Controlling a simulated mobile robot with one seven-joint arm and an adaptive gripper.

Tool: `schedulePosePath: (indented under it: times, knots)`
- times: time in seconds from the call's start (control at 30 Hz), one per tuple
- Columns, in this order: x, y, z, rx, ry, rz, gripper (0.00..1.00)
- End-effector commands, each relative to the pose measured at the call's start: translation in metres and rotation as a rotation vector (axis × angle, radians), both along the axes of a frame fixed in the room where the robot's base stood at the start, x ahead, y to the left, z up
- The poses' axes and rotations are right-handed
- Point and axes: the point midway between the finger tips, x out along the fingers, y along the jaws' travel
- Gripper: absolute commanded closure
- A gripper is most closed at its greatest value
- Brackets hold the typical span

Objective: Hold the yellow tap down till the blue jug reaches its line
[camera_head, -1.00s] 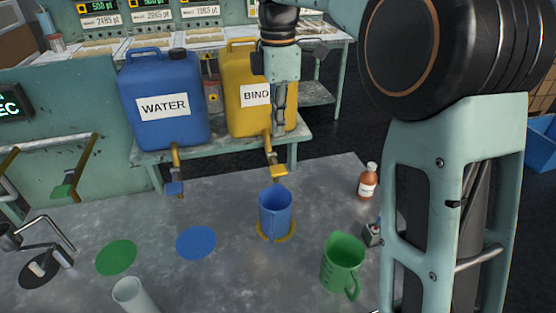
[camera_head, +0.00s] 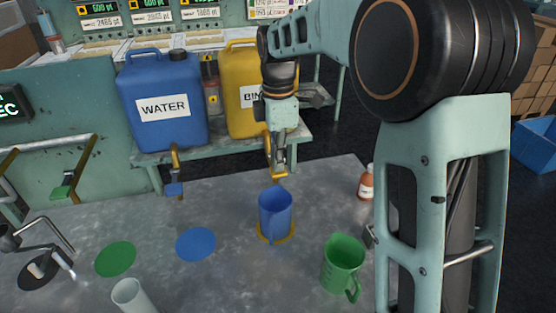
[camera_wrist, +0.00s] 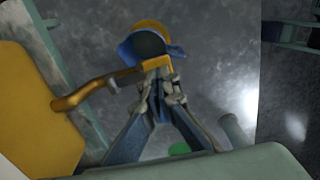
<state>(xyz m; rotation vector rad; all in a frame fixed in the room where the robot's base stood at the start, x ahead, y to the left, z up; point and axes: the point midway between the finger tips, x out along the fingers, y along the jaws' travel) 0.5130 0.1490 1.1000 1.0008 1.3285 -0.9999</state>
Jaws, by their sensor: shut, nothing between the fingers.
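The yellow tap (camera_head: 279,176) sticks out from the bottom of the yellow container (camera_head: 240,85). My gripper (camera_head: 279,166) is shut and empty, pointing down, with its fingertips right at the tap's yellow handle. The wrist view shows the closed fingertips (camera_wrist: 160,84) beside the yellow handle (camera_wrist: 155,63); I cannot tell how far the handle is pressed. The blue jug (camera_head: 273,215) stands upright under the tap on a yellow disc (camera_head: 291,236). In the wrist view the jug (camera_wrist: 135,53) is partly hidden by the tap. Its line and liquid level cannot be made out.
A blue WATER container (camera_head: 160,90) with a blue tap (camera_head: 174,187) stands to the left on the shelf. A green jug (camera_head: 342,262) is front right of the blue jug. Blue (camera_head: 196,244) and green (camera_head: 116,259) discs lie bare.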

Motion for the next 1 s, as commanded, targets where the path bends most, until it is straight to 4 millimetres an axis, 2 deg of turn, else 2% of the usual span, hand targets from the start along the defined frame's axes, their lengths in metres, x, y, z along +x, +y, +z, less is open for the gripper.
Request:
schedulePosePath:
  times: [1.0]
  knots:
    - [-0.005, -0.002, -0.032, 0.096, -0.338, -0.001, 1.0]
